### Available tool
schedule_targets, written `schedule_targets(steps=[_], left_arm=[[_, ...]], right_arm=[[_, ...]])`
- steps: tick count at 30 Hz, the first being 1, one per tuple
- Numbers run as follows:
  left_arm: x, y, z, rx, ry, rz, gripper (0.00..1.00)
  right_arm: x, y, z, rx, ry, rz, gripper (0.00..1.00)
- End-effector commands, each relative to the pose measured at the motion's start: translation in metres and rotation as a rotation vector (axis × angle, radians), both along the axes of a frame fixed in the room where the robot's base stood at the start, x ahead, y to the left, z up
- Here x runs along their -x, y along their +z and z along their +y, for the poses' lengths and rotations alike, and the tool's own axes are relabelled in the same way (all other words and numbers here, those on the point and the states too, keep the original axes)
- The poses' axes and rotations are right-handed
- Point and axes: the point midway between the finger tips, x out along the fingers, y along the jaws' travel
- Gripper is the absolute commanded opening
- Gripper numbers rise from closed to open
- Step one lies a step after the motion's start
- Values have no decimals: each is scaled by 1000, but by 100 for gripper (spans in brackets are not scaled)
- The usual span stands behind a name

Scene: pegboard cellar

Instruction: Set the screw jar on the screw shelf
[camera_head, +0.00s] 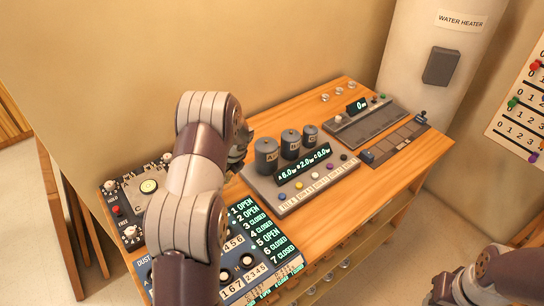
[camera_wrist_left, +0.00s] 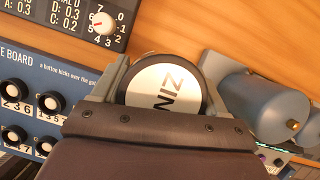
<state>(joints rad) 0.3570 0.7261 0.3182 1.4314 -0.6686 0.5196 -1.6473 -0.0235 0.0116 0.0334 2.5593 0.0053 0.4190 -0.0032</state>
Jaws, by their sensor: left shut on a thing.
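In the left wrist view my left gripper (camera_wrist_left: 160,78) is shut on a round jar (camera_wrist_left: 165,92) with a white top and a dark rim, its fingers on either side. In the head view my left gripper (camera_head: 239,152) is mostly hidden by my own arm, and the jar is not clearly visible. My right gripper (camera_head: 448,290) is at the lower right, its fingers unclear. No shelf labelled for screws is readable; a lower shelf (camera_head: 372,245) runs under the bench.
On the bench (camera_head: 345,190) stand three grey canisters (camera_head: 290,145) on a panel with a display, a valve panel (camera_head: 262,250), a knob panel (camera_head: 130,205) and a dark console (camera_head: 368,122). A water heater (camera_head: 435,50) stands behind right. The bench's front right strip is clear.

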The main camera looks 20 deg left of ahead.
Motion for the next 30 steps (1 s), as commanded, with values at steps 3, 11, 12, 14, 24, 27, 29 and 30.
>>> schedule_targets(steps=[3, 11, 12, 14, 24, 27, 29, 30], left_arm=[[2, -28, -1, 2, -1, 5, 28], [1, -65, -1, 1, -1, 2, 28], [2, -72, -2, 2, -1, 3, 21], [3, -84, -2, 3, -1, 6, 21], [2, -92, -2, 3, -1, 2, 99], [2, -91, -2, 3, -1, 2, 99], [2, -91, -2, 3, -1, 2, 99], [2, -91, -2, 3, -1, 2, 99]], right_arm=[[0, 4, 0, 0, 0, 0, 43], [0, 7, 0, 0, 0, 0, 43], [0, 8, 0, 0, 0, 0, 43], [0, 10, 0, 0, 0, 0, 43], [0, 9, 0, 0, 0, 0, 43], [0, 9, 0, 0, 0, 0, 43], [0, 9, 0, 0, 0, 0, 43], [0, 9, 0, 0, 0, 0, 43]])
